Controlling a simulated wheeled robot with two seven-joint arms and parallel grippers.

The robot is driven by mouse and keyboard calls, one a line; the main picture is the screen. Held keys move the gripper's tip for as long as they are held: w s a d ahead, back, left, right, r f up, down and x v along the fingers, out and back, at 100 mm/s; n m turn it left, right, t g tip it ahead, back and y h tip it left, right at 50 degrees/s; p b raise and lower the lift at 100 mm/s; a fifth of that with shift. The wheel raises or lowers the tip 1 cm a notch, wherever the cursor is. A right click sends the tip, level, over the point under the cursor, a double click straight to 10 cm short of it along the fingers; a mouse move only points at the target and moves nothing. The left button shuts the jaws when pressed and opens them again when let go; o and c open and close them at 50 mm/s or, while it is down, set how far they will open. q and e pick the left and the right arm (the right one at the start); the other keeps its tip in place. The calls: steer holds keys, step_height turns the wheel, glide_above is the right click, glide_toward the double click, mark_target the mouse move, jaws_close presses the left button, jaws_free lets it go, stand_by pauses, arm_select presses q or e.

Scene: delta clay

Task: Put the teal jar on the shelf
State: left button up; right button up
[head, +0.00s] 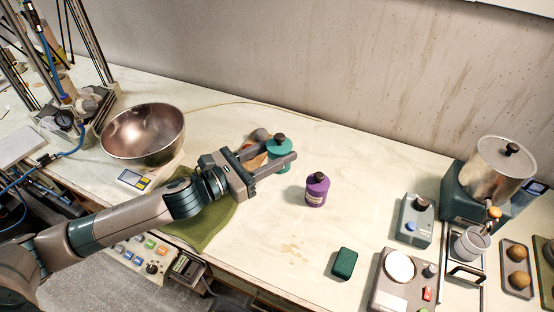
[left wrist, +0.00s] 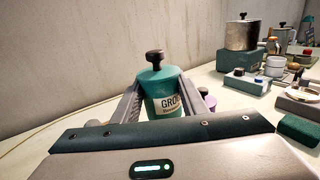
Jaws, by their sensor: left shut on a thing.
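The teal jar (head: 281,148) has a dark knobbed lid and stands upright between the fingers of my left gripper (head: 278,150). The left gripper is shut on it, with one finger on each side. In the left wrist view the jar (left wrist: 158,84) shows a pale label partly covered by a finger. The jar's base is hidden, so I cannot tell whether it touches the counter. No shelf can be made out in these views. My right gripper is not in view.
A purple jar (head: 317,190) stands just right of the teal jar. A dark green block (head: 344,263) lies nearer the front. A metal bowl (head: 143,134) sits on a scale at left. Devices and a steel pot (head: 500,165) crowd the right. The counter's middle (head: 370,190) is clear.

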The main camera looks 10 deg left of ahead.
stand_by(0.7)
arm_select(q)
steer(key=shift+f+n+t+y, duration=0.1)
steer(key=shift+n+t+y, duration=0.5)
steer(key=shift+y, duration=0.1)
steer(key=shift+s+a+n+t+y+b, duration=0.15)
steer(key=shift+a+n+t+y+b, duration=0.15)
steer(key=shift+n+t+y+b, duration=0.5)
steer(key=s+a+n+t+y, duration=0.1)
steer(key=s+a+n+y, duration=0.1)
steer(key=a+n+y, duration=0.3)
steer(key=a+y, duration=0.2)
steer(key=y, duration=0.2)
steer(key=shift+s+r+n+t, duration=0.3)
steer(key=shift+r+t, duration=0.05)
steer(key=shift+t, duration=0.05)
